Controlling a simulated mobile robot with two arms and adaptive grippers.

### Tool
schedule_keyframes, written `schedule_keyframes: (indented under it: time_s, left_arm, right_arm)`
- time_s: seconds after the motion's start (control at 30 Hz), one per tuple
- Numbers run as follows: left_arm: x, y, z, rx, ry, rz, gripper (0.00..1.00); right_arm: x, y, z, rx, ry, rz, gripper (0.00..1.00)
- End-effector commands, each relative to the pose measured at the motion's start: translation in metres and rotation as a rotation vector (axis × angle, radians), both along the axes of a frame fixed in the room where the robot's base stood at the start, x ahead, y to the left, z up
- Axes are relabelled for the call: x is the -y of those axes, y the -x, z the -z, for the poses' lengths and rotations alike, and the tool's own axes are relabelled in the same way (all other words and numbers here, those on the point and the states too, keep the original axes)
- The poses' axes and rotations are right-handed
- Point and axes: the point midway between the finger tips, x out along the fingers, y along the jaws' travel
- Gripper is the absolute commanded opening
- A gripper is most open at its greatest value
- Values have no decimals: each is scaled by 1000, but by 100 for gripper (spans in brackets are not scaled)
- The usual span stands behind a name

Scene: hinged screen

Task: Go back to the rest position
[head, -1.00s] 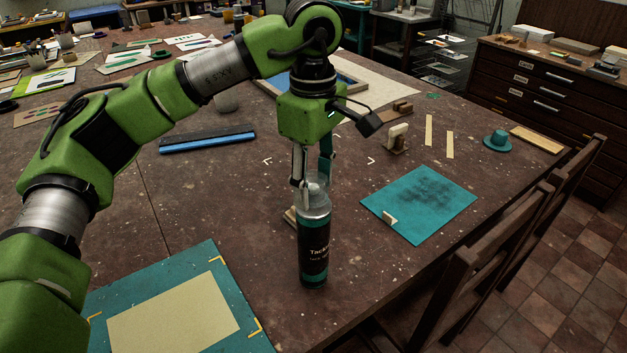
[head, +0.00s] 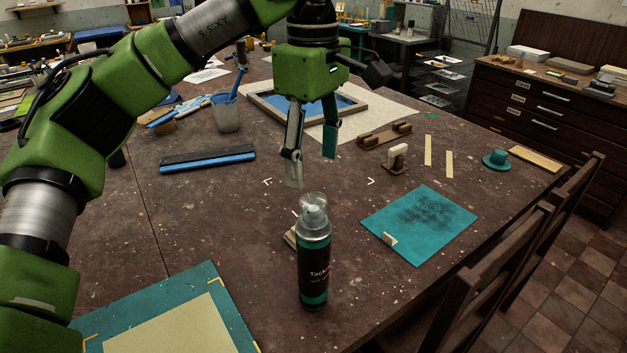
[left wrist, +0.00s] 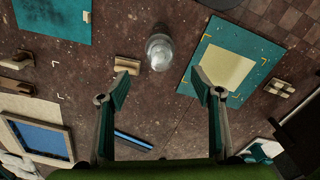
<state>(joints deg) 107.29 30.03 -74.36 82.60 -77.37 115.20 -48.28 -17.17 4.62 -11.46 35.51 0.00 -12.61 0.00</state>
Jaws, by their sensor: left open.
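My left gripper (head: 311,170) is open and empty, raised above the table behind the spray can. In the left wrist view its fingers (left wrist: 160,92) are spread wide with nothing between them. The dark spray can (head: 314,262) with a teal band and clear cap stands upright on the table, apart from the fingers. From above, its clear cap (left wrist: 159,50) shows beyond the fingertips. My right gripper is in neither view.
A hinged screen frame (head: 354,108) lies at the back. A blue-edged squeegee (head: 208,166) lies left of the gripper. A teal sheet (head: 440,235) lies at right, a teal mat with a cream sheet (head: 190,325) at front left. Chairs (head: 500,250) stand along the right edge.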

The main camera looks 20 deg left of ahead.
Motion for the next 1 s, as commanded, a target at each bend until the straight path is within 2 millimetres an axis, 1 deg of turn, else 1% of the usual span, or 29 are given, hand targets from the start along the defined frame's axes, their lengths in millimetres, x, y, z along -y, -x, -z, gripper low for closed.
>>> schedule_keyframes:
  time_s: [0.03, 0.2, 0.3, 0.57, 0.67, 0.8, 0.9, 1.0]
  left_arm:
    - [0, 0, -7, 2, -1, 0, 60]
    - [0, 0, -20, 0, 0, -1, 60]
    - [0, 0, -24, 0, 0, -1, 60]
    - [0, 0, -25, -1, 0, 0, 60]
    - [0, 0, -35, 0, 0, 0, 60]
    - [0, 0, -62, 0, 0, 0, 60]
    - [0, 0, -79, 0, 0, 0, 60]
    - [0, 0, -90, -1, 0, 0, 60]
  right_arm:
    - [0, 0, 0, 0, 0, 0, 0]
    - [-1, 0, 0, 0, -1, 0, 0]
    - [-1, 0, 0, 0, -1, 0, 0]
    - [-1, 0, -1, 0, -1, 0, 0]
    - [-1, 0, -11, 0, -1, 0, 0]
    - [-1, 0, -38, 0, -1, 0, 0]
    - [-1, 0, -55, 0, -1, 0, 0]
    - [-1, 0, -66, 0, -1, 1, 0]
